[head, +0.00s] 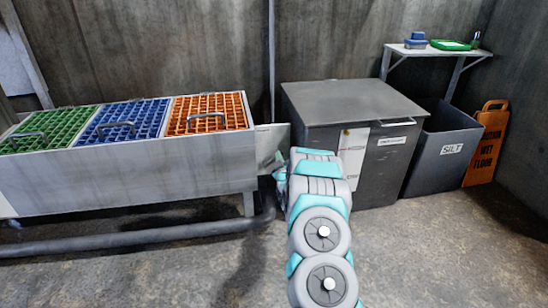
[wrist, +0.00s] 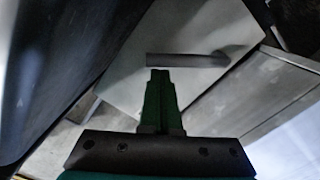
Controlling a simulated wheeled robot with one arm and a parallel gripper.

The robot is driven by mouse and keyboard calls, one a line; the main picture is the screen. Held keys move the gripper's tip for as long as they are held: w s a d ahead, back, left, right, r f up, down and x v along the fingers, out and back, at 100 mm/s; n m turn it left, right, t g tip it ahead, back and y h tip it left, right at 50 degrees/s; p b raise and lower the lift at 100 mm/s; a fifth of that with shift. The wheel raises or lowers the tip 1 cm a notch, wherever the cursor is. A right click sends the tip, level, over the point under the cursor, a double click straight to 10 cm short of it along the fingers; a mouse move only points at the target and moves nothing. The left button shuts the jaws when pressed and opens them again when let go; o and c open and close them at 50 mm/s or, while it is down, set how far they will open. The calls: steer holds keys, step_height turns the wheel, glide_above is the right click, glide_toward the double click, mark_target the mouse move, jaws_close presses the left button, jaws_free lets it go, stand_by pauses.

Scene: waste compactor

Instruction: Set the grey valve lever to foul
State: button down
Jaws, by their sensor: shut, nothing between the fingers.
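The grey valve lever (wrist: 187,60) shows in the wrist view as a dark grey bar lying across a pale plate (wrist: 190,25). My gripper (wrist: 160,74) is shut and empty, with its fingertips just below the left part of the lever in the picture. I cannot tell whether they touch it. No foul marking is readable on the plate. In the head view the pale plate (head: 268,140) stands between the trough and the grey bin; my arm hides the lever and most of my gripper there.
The metal trough (head: 125,170) with green, blue and orange grates is on the left, with a pipe (head: 140,238) along the floor below. The lidded grey bin (head: 352,102), silt bin (head: 440,150) and orange wet-floor sign (head: 486,145) stand right. The front floor is clear.

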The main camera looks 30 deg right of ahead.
steer(key=shift+s+d+f+m+y+b, duration=0.15)
steer(key=shift+d+f+m, duration=0.3)
steer(key=shift+f+m, duration=0.4)
steer(key=shift+s+d+f+m+y+b, duration=0.1)
steer(key=shift+d+f+m+b, duration=0.1)
steer(key=shift+d+f+m, duration=0.65)
steer(key=shift+s+d+f+m+y+b, duration=0.15)
steer(key=shift+f+m, duration=0.4)
steer(key=shift+m, duration=0.65)
